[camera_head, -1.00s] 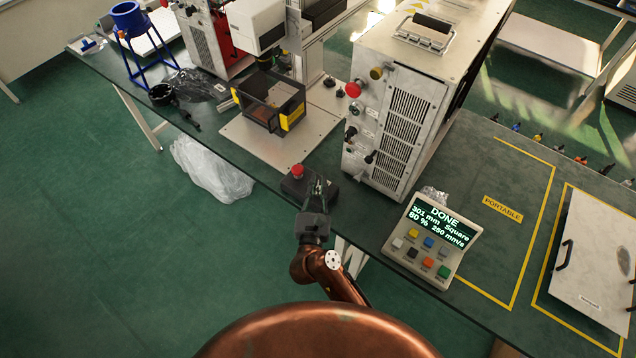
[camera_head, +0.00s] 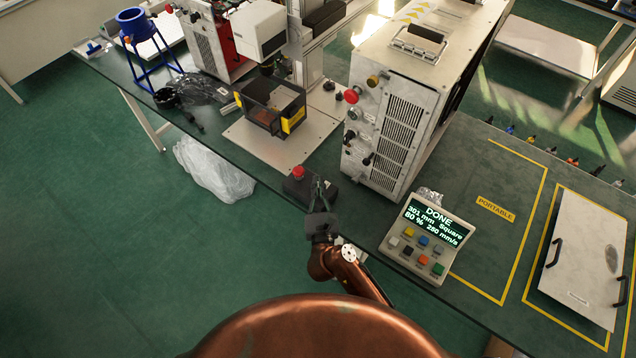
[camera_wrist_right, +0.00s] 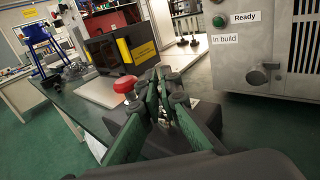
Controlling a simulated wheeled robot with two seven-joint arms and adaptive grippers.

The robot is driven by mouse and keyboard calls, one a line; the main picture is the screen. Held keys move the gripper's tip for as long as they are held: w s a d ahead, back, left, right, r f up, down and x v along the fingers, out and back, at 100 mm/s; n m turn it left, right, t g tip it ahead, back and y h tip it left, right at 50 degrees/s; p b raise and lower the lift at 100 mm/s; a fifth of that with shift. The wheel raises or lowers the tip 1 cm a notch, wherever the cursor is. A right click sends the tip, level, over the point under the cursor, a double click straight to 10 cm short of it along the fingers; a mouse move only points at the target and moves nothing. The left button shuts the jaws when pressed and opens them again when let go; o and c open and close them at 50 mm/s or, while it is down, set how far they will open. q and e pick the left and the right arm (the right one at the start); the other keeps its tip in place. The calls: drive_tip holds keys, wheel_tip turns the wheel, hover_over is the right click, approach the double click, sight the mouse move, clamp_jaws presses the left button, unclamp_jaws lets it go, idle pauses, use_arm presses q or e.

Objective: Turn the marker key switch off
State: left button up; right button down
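My right gripper (camera_head: 319,184) is low over the bench's front edge, at the right part of a small black box with a red mushroom button (camera_head: 298,172). In the right wrist view its green fingers (camera_wrist_right: 163,80) point forward with tips close together, just right of the red button (camera_wrist_right: 125,85). A small shiny piece (camera_wrist_right: 163,112) shows between the fingers; whether it is a key or is gripped is unclear. No key switch can be made out for certain. The marker (camera_head: 262,30) with its dark enclosure (camera_head: 270,103) stands behind. My left gripper is out of view.
A grey cabinet (camera_head: 395,125) with knobs and a red button stands right of the box, close to my right gripper. A control panel reading DONE (camera_head: 432,233) sits on the bench's front edge. Bench space marked PORTABLE (camera_head: 495,208) is clear.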

drive_tip(key=n+y+p, duration=0.1)
drive_tip(key=y+p, duration=0.1)
drive_tip(key=n+g+y+p, duration=0.1)
drive_tip(key=n+y+p, duration=0.2)
drive_tip(key=y+p, duration=0.1)
drive_tip(key=p, duration=0.1)
drive_tip(key=shift+w+d+r+n+g+y, duration=0.1)
drive_tip(key=shift+r+n+g+y, duration=0.2)
drive_tip(key=shift+r+g, duration=0.1)
drive_tip(key=shift+f+n+g+y+p, duration=0.15)
drive_tip(key=shift+n+g+y+p, duration=0.25)
drive_tip(key=shift+y, duration=0.3)
drive_tip(key=shift+f+n+g+y, duration=0.1)
drive_tip(key=shift+n+g+y, duration=0.25)
drive_tip(key=shift+y, duration=0.25)
drive_tip(key=shift+f+n+g+y, duration=0.15)
drive_tip(key=shift+n+g+y, duration=0.6)
drive_tip(key=shift+n+y, duration=0.15)
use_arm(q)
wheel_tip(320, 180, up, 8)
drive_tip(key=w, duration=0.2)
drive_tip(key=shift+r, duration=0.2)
use_arm(e)
drive_tip(key=shift+n+g+y, duration=0.95)
drive_tip(key=shift+g+y, duration=0.15)
drive_tip(key=shift+g, duration=0.1)
use_arm(q)
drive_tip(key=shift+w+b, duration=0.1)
drive_tip(key=shift+b, duration=0.2)
